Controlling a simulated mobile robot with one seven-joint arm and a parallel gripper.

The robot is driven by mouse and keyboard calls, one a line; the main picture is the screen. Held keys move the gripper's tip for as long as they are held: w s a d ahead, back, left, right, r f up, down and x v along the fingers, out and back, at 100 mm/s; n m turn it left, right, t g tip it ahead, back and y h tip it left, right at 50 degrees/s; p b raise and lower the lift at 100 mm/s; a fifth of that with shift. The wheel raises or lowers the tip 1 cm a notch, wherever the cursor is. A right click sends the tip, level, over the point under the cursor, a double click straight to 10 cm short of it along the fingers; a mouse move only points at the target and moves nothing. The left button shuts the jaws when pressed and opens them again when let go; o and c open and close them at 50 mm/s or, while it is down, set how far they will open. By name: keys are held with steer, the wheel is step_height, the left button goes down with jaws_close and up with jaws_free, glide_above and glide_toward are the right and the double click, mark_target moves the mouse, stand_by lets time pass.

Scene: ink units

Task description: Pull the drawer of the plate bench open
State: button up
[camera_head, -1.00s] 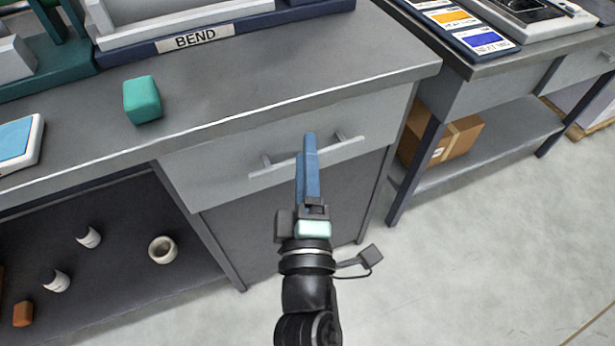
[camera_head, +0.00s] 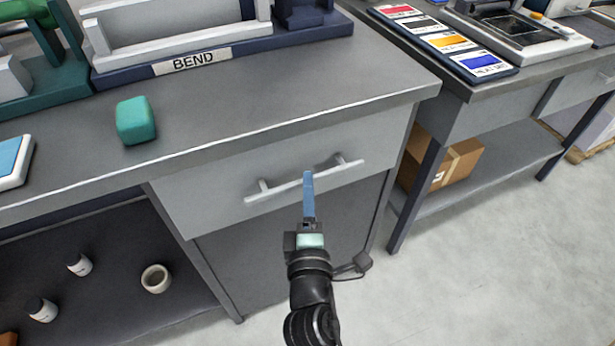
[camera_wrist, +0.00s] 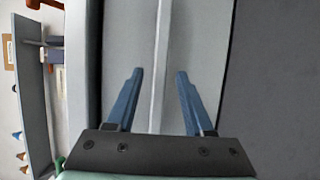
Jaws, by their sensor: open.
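The plate bench's light grey drawer (camera_head: 205,195) looks shut, its front close under the bench top. Its bar handle (camera_head: 270,193) runs across the front on two short posts. My gripper (camera_head: 308,174) is in front of the handle, its blue fingers overlapping its middle in the head view. In the wrist view the handle bar (camera_wrist: 160,60) runs upright between the two spread fingers (camera_wrist: 159,73), with a gap on both sides. The gripper is open and no contact with the bar shows. The head view shows the fingers almost edge-on, so depth to the bar is hard to judge.
The bench top (camera_head: 270,95) carries a teal block (camera_head: 136,120) and a unit labelled BEND (camera_head: 195,62). White bottles and a ring (camera_head: 156,278) are on the shelf below. A second bench with a cardboard box (camera_head: 455,160) stands right. The floor in front is clear.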

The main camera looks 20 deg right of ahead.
steer(key=shift+x, duration=1.6)
jaws_close()
